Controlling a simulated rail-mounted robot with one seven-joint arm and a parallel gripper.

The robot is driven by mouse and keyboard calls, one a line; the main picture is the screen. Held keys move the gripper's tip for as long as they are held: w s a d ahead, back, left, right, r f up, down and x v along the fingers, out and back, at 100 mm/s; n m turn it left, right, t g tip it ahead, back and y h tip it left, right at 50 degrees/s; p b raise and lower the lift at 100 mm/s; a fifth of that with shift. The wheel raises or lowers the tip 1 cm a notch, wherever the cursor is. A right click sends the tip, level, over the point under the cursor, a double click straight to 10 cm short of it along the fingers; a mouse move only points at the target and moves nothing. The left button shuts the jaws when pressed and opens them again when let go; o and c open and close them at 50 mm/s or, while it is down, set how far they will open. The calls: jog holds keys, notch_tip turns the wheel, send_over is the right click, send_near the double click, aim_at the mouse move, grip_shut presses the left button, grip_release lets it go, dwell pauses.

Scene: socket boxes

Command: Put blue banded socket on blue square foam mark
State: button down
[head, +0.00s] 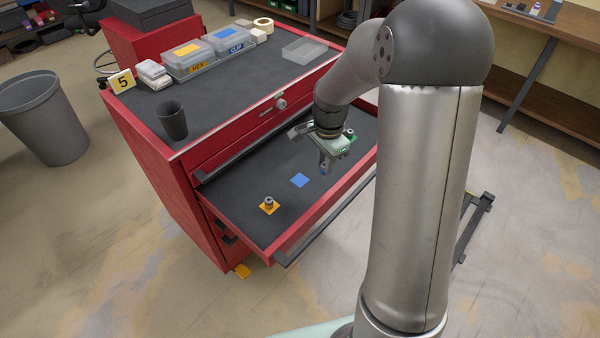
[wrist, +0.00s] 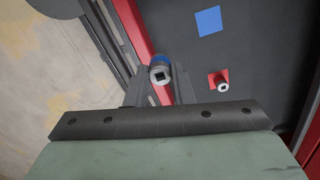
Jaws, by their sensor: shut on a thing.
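My gripper (head: 326,168) is over the open drawer, right of the blue square foam mark (head: 300,180) in the head view. In the wrist view my gripper (wrist: 160,82) is shut on the blue banded socket (wrist: 160,72), a metal socket with a square hole facing the camera and a blue band at its far side. The blue square (wrist: 208,21) is bare and lies apart from the held socket, up and to the right in the wrist view. The held socket is hard to make out in the head view.
A socket (head: 269,201) stands on an orange square (head: 265,210) in the drawer. Another socket (wrist: 222,86) is on a red square (wrist: 211,79). The red drawer wall (wrist: 132,28) runs close beside the held socket. A dark cup (head: 172,120) and lidded boxes (head: 188,60) stand on the cabinet top.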

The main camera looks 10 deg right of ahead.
jog(key=w+a+f, duration=0.1)
jog(key=w+f, duration=0.1)
jog(key=w+a+f, duration=0.2)
jog(key=w+f, duration=0.1)
jog(key=w+a+f+p, duration=0.1)
jog(key=w+a+f, duration=0.1)
jog(key=shift+w+f, duration=0.4)
jog(key=shift+f+p, duration=0.35)
jog(key=shift+f, duration=1.2)
jog(key=shift+f, duration=0.25)
jog(key=c, duration=1.3)
grip_release()
jog(key=shift+r, duration=0.1)
jog(key=shift+o, duration=0.2)
jog(key=shift+r, duration=0.1)
